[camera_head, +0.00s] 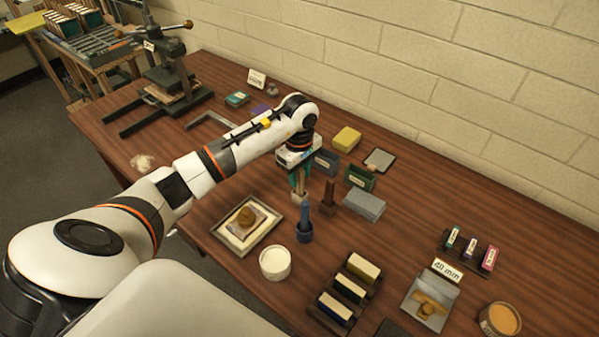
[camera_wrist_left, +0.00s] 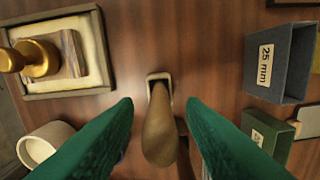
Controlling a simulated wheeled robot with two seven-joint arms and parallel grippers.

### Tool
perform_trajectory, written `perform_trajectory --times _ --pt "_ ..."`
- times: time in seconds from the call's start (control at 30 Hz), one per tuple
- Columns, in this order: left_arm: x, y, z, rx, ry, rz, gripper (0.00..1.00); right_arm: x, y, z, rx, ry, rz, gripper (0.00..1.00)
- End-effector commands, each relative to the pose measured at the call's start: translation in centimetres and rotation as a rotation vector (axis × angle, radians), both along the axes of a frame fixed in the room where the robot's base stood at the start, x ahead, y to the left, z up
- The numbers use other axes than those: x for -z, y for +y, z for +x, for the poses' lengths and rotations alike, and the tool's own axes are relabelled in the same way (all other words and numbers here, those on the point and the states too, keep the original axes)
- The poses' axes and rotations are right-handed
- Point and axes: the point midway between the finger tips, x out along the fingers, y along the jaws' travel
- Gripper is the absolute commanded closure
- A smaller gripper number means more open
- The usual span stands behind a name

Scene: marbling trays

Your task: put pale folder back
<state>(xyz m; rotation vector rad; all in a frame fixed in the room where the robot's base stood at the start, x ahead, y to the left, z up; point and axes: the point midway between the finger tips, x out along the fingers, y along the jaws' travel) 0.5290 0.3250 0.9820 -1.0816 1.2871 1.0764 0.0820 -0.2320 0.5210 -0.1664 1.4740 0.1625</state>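My left gripper (camera_head: 299,178) points down over the middle of the table, with green fingers apart. In the left wrist view the left gripper (camera_wrist_left: 160,103) has a pale tan folder (camera_wrist_left: 160,128) between its fingers, with gaps showing on both sides. The folder stands in a small pale holder (camera_wrist_left: 157,78); the holder (camera_head: 300,197) shows below the fingers in the head view. A blue folder stands in a blue holder (camera_head: 304,234) in front, and a dark brown one in a brown holder (camera_head: 328,203) to the right. My right gripper is not in view.
A framed tray (camera_head: 224,237) with a round-knobbed tool lies to the left. A white tub (camera_head: 275,263) stands in front. Grey (camera_wrist_left: 270,68) and green (camera_wrist_left: 262,130) boxes stand close on the right. A rack (camera_head: 345,297) with several blocks is at the front.

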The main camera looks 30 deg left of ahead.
Motion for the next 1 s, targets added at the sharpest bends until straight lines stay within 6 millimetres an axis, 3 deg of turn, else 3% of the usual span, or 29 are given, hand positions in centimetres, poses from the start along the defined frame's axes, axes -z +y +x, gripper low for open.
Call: perform_trajectory --times 0.27,0.33,0.8,1.0 --pt "-0.5 0.0 0.0 -0.001 0.0 -0.001 0.63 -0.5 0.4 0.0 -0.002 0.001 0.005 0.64" --pt "-0.9 0.1 0.1 0.0 -0.003 0.0 0.63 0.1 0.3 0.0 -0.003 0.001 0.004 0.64" --pt "-10.2 0.1 0.1 -0.001 -0.005 0.001 0.63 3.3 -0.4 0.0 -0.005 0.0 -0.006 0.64" --pt "-12.1 0.1 0.0 -0.001 -0.001 0.0 0.63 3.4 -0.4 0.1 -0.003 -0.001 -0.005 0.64"
